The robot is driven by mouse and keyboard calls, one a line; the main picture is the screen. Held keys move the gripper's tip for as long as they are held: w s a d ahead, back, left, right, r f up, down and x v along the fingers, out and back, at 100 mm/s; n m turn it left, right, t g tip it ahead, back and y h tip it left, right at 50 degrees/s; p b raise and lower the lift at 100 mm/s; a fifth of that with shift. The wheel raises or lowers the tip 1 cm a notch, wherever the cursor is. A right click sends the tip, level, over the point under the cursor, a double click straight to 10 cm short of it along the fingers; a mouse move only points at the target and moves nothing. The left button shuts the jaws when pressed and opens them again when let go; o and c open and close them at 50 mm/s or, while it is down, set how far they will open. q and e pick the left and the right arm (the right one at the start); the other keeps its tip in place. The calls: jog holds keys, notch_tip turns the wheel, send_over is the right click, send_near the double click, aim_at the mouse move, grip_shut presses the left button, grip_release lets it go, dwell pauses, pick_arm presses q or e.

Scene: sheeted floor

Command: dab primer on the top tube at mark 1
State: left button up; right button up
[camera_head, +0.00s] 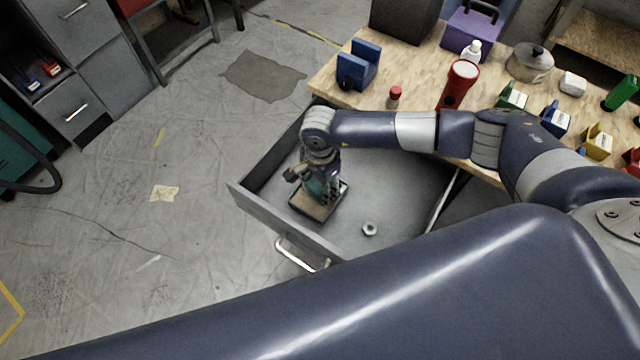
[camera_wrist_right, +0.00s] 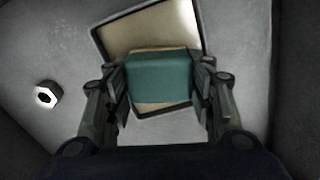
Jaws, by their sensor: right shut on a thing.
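My right gripper (camera_head: 318,186) reaches down into an open grey drawer (camera_head: 262,215). It is shut on a teal block (camera_wrist_right: 160,76), which sits between the two fingers in the right wrist view. A thin tan edge shows along the block's far side. Below it is a small dark-rimmed tray with a tan inside (camera_head: 312,207), which also shows in the right wrist view (camera_wrist_right: 155,28). I cannot tell whether the block touches the tray. My left gripper is not in view. No tube or mark can be made out.
A metal nut (camera_head: 370,229) lies on the drawer floor. The floor (camera_head: 190,150) at left is mostly clear.

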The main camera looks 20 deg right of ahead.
jog(key=shift+s, duration=0.1)
jog(key=shift+r+p, duration=2.25)
jog(key=shift+r, duration=1.25)
